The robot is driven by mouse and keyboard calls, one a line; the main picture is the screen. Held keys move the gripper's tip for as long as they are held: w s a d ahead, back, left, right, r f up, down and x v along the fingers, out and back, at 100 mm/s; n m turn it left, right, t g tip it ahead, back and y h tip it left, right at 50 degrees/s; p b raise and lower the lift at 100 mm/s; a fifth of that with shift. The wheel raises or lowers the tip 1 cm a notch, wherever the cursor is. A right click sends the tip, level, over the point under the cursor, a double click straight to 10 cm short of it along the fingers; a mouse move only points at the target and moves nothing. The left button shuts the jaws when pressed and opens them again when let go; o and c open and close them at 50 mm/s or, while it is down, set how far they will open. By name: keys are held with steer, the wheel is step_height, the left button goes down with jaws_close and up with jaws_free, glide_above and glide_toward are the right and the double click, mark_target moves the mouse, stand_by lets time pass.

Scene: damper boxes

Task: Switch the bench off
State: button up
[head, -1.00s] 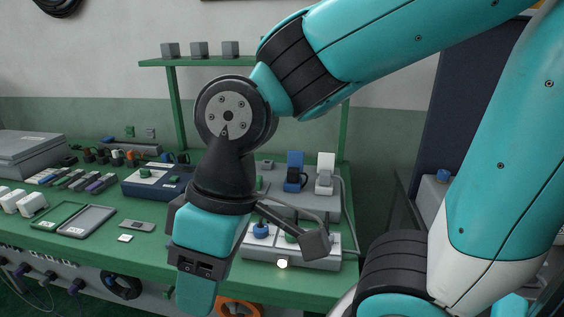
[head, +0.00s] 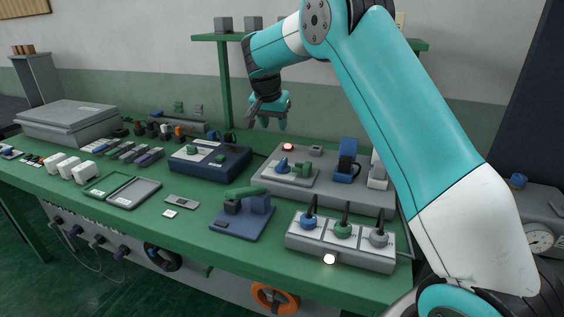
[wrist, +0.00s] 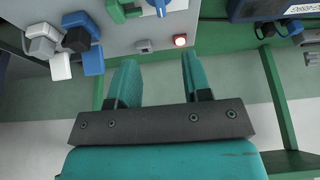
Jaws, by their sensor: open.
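My gripper (head: 267,112) hangs over the back of the green bench (head: 190,240), left of and above the raised grey box (head: 335,195). Its teal fingers are apart and empty in the wrist view (wrist: 158,65). The grey box bears a lit red lamp (head: 288,147), a small blue handle (head: 282,165), a green handle (head: 304,169), a blue switch block (head: 346,165) and a white one (head: 377,172). The red lamp also shows in the wrist view (wrist: 180,40), beyond the fingers and touching neither. Which control switches the bench cannot be told.
A front box (head: 340,258) has blue, green and grey knobs with upright stems and a lit pale lamp (head: 330,259). A green-handled device (head: 240,215) and a dark blue box (head: 210,160) stand nearby. Shelf posts (head: 225,85) rise behind my gripper.

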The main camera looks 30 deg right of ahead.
mark_target(283, 161)
steer(key=p+x, duration=0.1)
steer(key=x, duration=0.7)
steer(key=p+x, duration=0.1)
steer(key=x, duration=0.8)
steer(key=shift+w+d+f, duration=0.15)
steer(key=shift+d+f, duration=0.05)
steer(key=shift+d, duration=0.15)
jaws_close()
